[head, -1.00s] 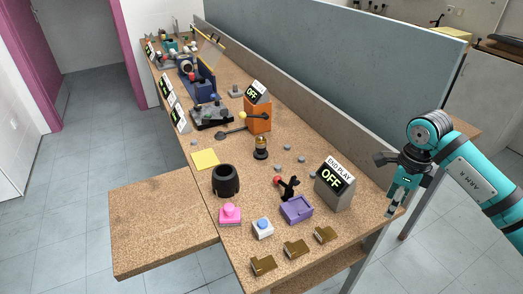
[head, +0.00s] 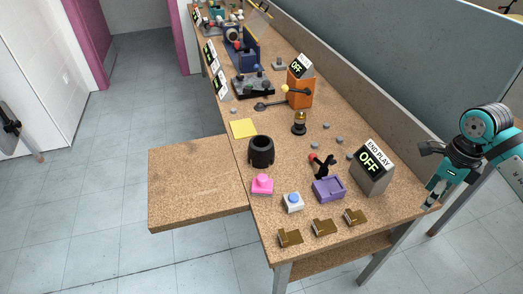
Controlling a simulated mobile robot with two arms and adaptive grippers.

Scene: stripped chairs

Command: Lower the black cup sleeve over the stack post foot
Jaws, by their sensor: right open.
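The black cup sleeve (head: 261,152) stands upright on the bench, near the joint with the side board. A small post with a dark base and brass-coloured top (head: 299,123) stands behind it to the right; it may be the stack post, and no sleeve is around it. My right gripper (head: 429,204) is open and empty, pointing down beside the bench's right edge, well apart from the sleeve.
Brass blocks (head: 322,227) lie at the front edge. The side board (head: 195,185) is clear.

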